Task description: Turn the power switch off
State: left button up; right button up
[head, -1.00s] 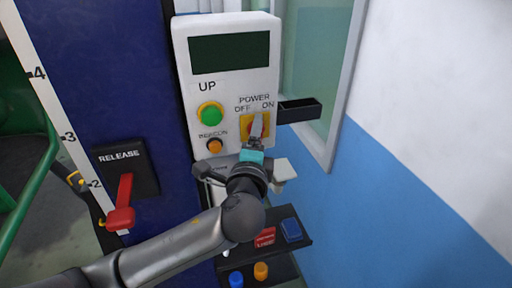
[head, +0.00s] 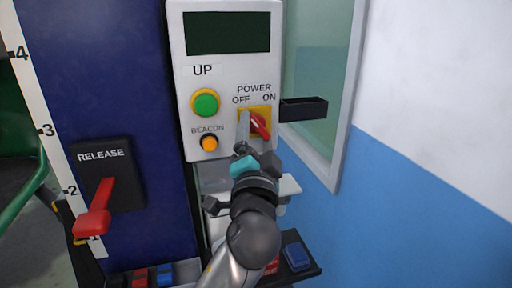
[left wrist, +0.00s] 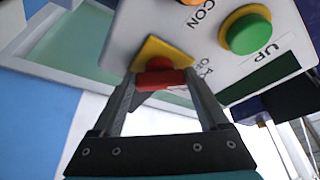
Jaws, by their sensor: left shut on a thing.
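The power switch is a red rotary handle (head: 261,126) on a yellow plate (head: 248,112), below the OFF and ON labels on the white control panel. The handle slants from upper left to lower right in the head view. My left gripper (head: 250,128) reaches up to it from below. The left wrist view shows the red handle (left wrist: 160,79) between the two fingertips, and my left gripper (left wrist: 160,84) is shut on it. A finger covers the left part of the yellow plate in the head view. My right gripper is not in view.
A green UP button (head: 205,103) and an orange beacon button (head: 209,143) sit left of the switch. A black box (head: 303,109) juts out to its right. A red release lever (head: 95,211) is at the lower left.

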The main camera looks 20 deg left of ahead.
pick_arm(q)
jog(key=shift+f+n+b, duration=0.1)
jog(key=shift+n+b, duration=0.2)
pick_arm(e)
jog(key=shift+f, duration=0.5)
pick_arm(q)
jog(key=o, duration=1.2)
jog(key=shift+o, duration=0.2)
